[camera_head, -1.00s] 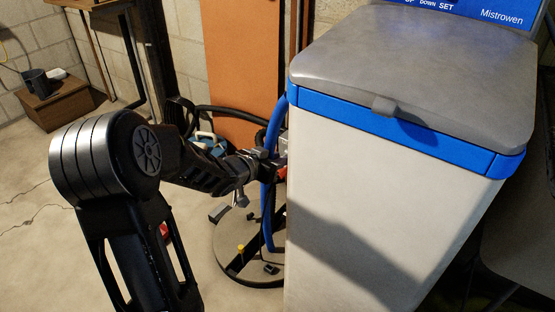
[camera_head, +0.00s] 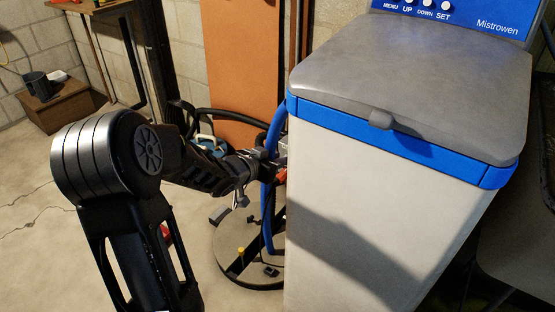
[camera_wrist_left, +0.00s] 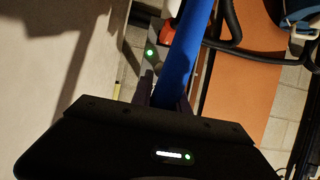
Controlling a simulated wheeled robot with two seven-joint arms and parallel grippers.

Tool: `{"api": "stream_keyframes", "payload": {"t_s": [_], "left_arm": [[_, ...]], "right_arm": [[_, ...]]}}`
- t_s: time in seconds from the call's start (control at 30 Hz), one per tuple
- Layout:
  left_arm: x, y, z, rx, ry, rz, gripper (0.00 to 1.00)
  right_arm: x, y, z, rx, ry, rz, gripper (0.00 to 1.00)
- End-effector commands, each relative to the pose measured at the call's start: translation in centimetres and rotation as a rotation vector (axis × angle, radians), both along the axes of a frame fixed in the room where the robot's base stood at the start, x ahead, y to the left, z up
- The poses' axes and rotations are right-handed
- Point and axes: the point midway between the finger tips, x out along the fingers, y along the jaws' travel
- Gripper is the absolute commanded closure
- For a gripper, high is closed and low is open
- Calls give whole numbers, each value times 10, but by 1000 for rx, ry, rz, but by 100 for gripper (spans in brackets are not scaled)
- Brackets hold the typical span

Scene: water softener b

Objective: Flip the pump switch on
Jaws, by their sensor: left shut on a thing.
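In the left wrist view a grey box (camera_wrist_left: 152,42) with a small green light stands beyond my fingers, with a red part (camera_wrist_left: 168,32) at its edge. I cannot make out the switch lever or its position. A blue hose (camera_wrist_left: 189,45) runs down between my fingertips; it also shows in the head view (camera_head: 267,205). My left gripper (camera_wrist_left: 165,97) appears shut on this hose, close in front of the box. In the head view my left gripper (camera_head: 274,165) is beside the softener's left side, and its fingertips are partly hidden. My right gripper is not in view.
The white softener cabinet (camera_head: 345,220) with grey lid (camera_head: 420,75) stands close at the right. A round lid (camera_head: 235,245) with black bars is below the gripper. Black hoses (camera_head: 230,112) and an orange board (camera_head: 240,65) are behind.

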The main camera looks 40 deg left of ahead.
Motion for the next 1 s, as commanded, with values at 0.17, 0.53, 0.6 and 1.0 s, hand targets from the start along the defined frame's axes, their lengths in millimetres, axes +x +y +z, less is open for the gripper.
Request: {"api": "stream_keyframes", "payload": {"t_s": [0.17,0.53,0.6,1.0], "left_arm": [[1,1,7,0,-3,1,100],[2,1,8,0,0,1,100],[2,0,8,-1,1,1,97],[2,0,7,-1,2,0,76]], "right_arm": [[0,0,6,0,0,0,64],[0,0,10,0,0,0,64],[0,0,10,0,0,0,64],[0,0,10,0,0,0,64]]}}
